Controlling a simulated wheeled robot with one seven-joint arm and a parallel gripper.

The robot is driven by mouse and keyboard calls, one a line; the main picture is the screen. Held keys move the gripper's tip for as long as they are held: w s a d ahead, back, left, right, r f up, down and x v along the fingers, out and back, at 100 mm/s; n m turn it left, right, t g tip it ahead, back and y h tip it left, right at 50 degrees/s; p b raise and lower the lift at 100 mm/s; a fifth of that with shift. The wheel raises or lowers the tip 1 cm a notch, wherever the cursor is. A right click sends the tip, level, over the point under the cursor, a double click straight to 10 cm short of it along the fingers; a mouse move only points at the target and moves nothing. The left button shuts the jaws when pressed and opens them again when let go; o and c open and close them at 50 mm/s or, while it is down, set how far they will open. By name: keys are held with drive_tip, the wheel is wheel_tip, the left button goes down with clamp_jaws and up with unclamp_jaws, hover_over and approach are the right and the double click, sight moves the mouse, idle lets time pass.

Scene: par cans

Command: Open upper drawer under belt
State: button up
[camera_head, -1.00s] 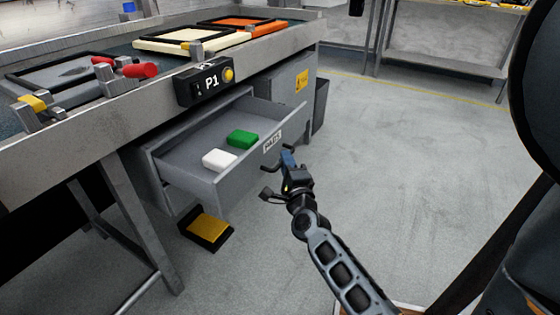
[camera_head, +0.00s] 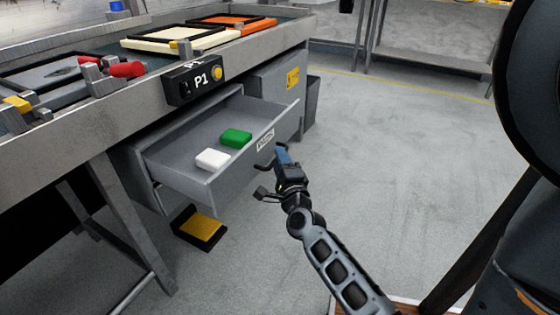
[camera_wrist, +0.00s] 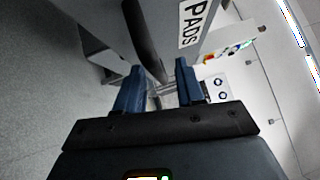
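The grey upper drawer (camera_head: 176,182) under the belt table stands pulled well out. A white pad (camera_head: 211,159) and a green pad (camera_head: 236,138) lie inside it. Its front carries a PADS label (camera_head: 265,140), which also shows in the wrist view (camera_wrist: 191,22). My gripper (camera_head: 282,152) is at the outer side of the drawer front, by the dark handle (camera_wrist: 143,38). In the wrist view, my gripper's blue fingers (camera_wrist: 160,72) are apart, and the handle runs down into the space between them. I cannot tell whether they touch it.
The belt table (camera_head: 70,145) with frames and red-handled clamps stands above the drawer. A P1 button box (camera_head: 198,80) hangs from its edge over the drawer. A yellow-topped pedal (camera_head: 201,229) sits on the floor below. The floor to the right is clear.

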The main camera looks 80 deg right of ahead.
drive_tip(key=p+v, duration=0.1)
drive_tip(key=v, duration=0.6)
drive_tip(key=shift+s+a, duration=0.2)
drive_tip(key=shift+a, duration=0.1)
drive_tip(key=shift+f, duration=0.15)
drive_tip(key=s+a+r+n+t+y, duration=0.1)
drive_tip(key=s+a+n+t+y, duration=0.2)
drive_tip(key=a+n, duration=0.7)
drive_tip(key=a+r+n+t+y, duration=0.25)
drive_tip(key=a+n+y, duration=0.4)
drive_tip(key=a, duration=0.45)
drive_tip(key=s+a+r+n+y, duration=0.3)
drive_tip(key=s+a+n+y, duration=0.1)
drive_tip(key=a+n, duration=0.25)
drive_tip(key=s+a+r+n+y, duration=0.3)
drive_tip(key=s+a+n, duration=0.25)
drive_tip(key=n, duration=0.25)
wheel_tip(320, 180, up, 30)
drive_tip(key=p, duration=2.9)
drive_tip(key=shift+w+f+g, duration=0.2)
drive_tip(key=shift+w+g, duration=0.15)
